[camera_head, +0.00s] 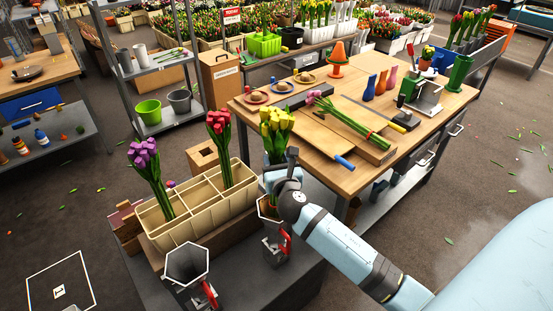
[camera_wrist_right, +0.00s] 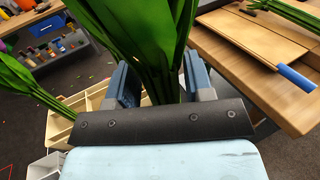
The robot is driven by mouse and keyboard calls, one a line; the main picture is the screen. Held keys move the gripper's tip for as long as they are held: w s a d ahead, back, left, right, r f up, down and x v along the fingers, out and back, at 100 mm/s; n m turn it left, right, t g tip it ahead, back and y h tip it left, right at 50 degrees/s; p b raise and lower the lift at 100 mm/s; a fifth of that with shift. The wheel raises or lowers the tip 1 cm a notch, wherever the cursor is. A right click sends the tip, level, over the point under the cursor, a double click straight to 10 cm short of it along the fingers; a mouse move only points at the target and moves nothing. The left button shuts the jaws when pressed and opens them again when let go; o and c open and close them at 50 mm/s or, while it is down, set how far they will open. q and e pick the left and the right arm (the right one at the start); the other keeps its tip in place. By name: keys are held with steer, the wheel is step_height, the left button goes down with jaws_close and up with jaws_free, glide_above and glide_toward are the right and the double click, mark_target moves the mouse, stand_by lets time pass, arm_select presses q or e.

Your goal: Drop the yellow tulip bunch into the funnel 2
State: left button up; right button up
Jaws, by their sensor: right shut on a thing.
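The yellow tulip bunch (camera_head: 277,130) stands roughly upright, blooms up, in my right gripper (camera_head: 277,175). In the right wrist view the gripper (camera_wrist_right: 155,88) is shut around its green stems (camera_wrist_right: 150,40). Two grey funnels with red clamps stand at the bench front: a right one (camera_head: 265,210) and a front-left one (camera_head: 186,264). I cannot read which is number 2. The bunch is over the right funnel, with its lower stems at that funnel's mouth. My gripper partly hides them, so I cannot tell how deep they reach. My left gripper is not in view.
A beige divided crate (camera_head: 190,228) beside the funnels holds a purple bunch (camera_head: 145,158) and a red bunch (camera_head: 220,130). A wooden table (camera_head: 345,185) with a pink bunch (camera_head: 335,112) on a board stands close behind my right arm.

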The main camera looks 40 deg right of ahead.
arm_select(q)
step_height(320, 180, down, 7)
steer(key=b, duration=1)
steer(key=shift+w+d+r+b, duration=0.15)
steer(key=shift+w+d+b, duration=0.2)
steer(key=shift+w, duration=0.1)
arm_select(e)
step_height(320, 180, down, 15)
steer(key=shift+f, duration=0.15)
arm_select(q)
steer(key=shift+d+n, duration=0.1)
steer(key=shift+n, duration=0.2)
arm_select(e)
steer(key=o, duration=1.6)
